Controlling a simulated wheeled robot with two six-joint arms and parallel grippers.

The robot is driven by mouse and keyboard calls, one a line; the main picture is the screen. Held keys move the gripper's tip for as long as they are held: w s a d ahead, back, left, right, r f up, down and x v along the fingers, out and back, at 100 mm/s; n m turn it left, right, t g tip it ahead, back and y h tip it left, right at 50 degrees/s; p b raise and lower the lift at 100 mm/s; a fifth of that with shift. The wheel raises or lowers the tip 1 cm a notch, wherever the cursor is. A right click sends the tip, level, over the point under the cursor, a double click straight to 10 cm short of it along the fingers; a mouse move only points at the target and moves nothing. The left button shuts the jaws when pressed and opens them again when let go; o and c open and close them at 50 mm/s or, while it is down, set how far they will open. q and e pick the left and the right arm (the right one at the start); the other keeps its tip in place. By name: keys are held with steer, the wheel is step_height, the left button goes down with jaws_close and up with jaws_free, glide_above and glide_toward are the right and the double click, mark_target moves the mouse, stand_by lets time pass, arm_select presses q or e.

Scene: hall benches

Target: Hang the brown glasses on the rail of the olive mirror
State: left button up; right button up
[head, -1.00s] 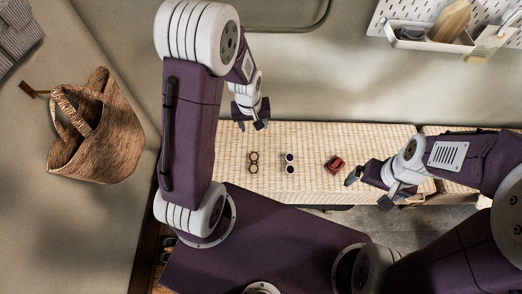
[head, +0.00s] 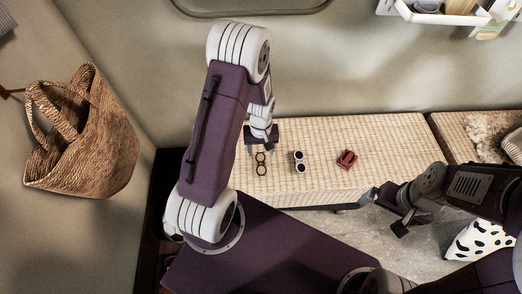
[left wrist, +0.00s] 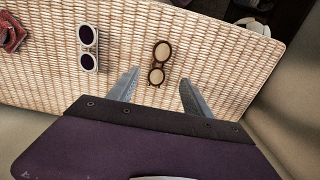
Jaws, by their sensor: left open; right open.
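The brown glasses (head: 261,163) lie on the woven bench top (head: 385,150), the leftmost of the small things there. In the left wrist view the brown glasses (left wrist: 160,62) lie just beyond and between my left fingertips. My left gripper (head: 262,148) is open and empty, close to the glasses; it also shows in the left wrist view (left wrist: 158,85). My right gripper (head: 382,212) is open and empty in front of the bench. An olive frame, perhaps the mirror (head: 255,14), shows only its lower part on the wall; its rail cannot be made out.
White glasses with dark lenses (head: 299,162) and a dark red object (head: 347,159) lie to the right on the bench. A woven bag (head: 85,140) hangs at left. A white wall tray (head: 440,14) is at upper right. A black-spotted white item (head: 478,240) sits below the bench.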

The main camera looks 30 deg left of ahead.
arm_select(q)
steer(key=b, duration=0.6)
glide_above(261, 164)
step_height(261, 164, down, 6)
steer(key=shift+s+f, duration=0.1)
steer(key=shift+f, duration=0.05)
steer(key=shift+f+b, duration=0.85)
steer(key=shift+f, duration=0.8)
jaws_close()
step_height(261, 164, up, 8)
steer(key=p, duration=0.8)
